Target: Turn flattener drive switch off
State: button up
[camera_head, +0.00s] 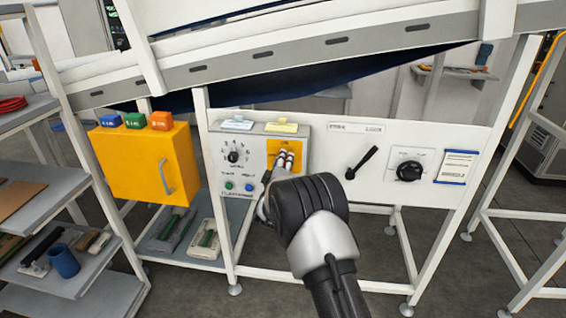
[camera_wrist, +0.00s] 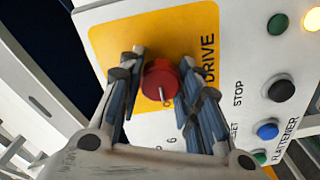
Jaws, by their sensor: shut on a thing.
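The flattener drive switch is a round red knob (camera_wrist: 161,78) on a yellow plate (camera_wrist: 110,38) marked DRIVE, in the wrist view. A pale mark shows on the knob's near side. My gripper (camera_wrist: 162,70) has one finger on each side of the knob and is shut on it. In the head view my gripper (camera_head: 287,160) reaches the yellow plate (camera_head: 273,147) on the white control panel (camera_head: 255,140). There the fingers hide most of the knob. The lettering at the knob's near edge is partly covered, so its set position is hard to read.
Beside the plate are a black button (camera_wrist: 281,90), a blue button (camera_wrist: 267,130) and a lit lamp (camera_wrist: 312,105). A black dial (camera_head: 234,155) sits left of it. A black lever (camera_head: 362,163) and a rotary switch (camera_head: 408,171) are farther right. A yellow cabinet (camera_head: 140,165) stands left.

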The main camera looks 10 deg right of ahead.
jog(key=o, duration=1)
jog(key=shift+o, duration=0.2)
jog(key=v, duration=1.2)
jog(key=shift+r, duration=0.1)
